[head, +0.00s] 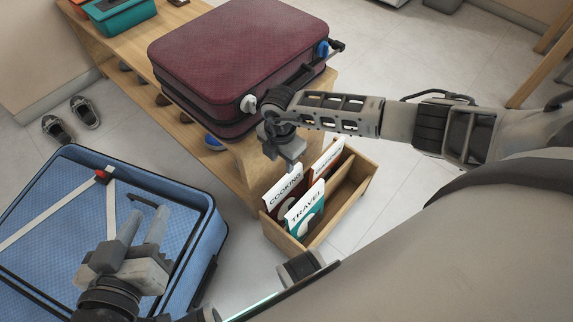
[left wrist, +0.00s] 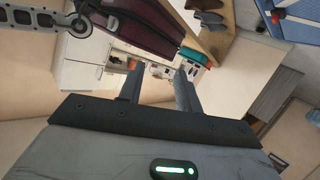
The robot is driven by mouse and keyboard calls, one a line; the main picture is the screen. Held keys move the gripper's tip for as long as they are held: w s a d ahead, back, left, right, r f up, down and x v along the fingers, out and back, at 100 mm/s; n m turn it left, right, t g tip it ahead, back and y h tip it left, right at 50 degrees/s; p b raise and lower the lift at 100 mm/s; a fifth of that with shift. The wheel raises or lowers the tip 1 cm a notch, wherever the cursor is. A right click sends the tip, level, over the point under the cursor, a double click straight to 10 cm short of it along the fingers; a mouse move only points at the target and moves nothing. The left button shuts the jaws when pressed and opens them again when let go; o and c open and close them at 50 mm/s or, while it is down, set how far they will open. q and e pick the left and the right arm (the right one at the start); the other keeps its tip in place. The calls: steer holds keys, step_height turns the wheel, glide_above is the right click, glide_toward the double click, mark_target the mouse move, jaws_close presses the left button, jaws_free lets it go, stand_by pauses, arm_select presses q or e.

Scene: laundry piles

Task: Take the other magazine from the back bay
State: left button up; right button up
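A wooden magazine box (head: 345,205) with a divider stands on the floor. In it are a white-topped magazine marked COOKING (head: 286,186), a teal one marked TRAVEL (head: 305,211), and a red and white one (head: 327,158), its title partly hidden. The COOKING and red magazines are on the far side, TRAVEL nearer. My right gripper (head: 281,160) points down just above the COOKING magazine; its finger gap is unclear and I see nothing held. My left gripper (head: 143,235) is over the blue suitcase, its fingers apart and empty; the left wrist view shows the gap (left wrist: 158,90).
A dark red suitcase (head: 235,55) lies on the wooden bench (head: 98,46), close beside my right gripper. An open blue suitcase (head: 60,205) lies at left under my left gripper. Sandals (head: 86,112) are on the floor. The tiled floor right of the box is clear.

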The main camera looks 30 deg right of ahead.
steer(key=b, duration=0.2)
glide_above(283, 180)
steer(key=f, duration=0.4)
steer(key=shift+s+a+f, duration=0.2)
steer(key=shift+a+f, duration=0.05)
steer(key=shift+f, duration=0.5)
steer(key=f+b, duration=0.1)
steer(key=f, duration=0.1)
steer(key=f+b, duration=0.1)
steer(key=shift+w+d+f+b, duration=0.15)
steer(key=shift+d+f+b, duration=0.05)
steer(key=shift+f+b, duration=0.2)
steer(key=shift+f, duration=0.25)
arm_select(q)
steer(key=shift+w+d+r+n+t+h, duration=0.25)
steer(key=shift+d+r+n+t+h, duration=0.55)
steer(key=shift+r+n+h, duration=0.15)
steer(key=shift+f, duration=0.1)
arm_select(e)
jaws_close()
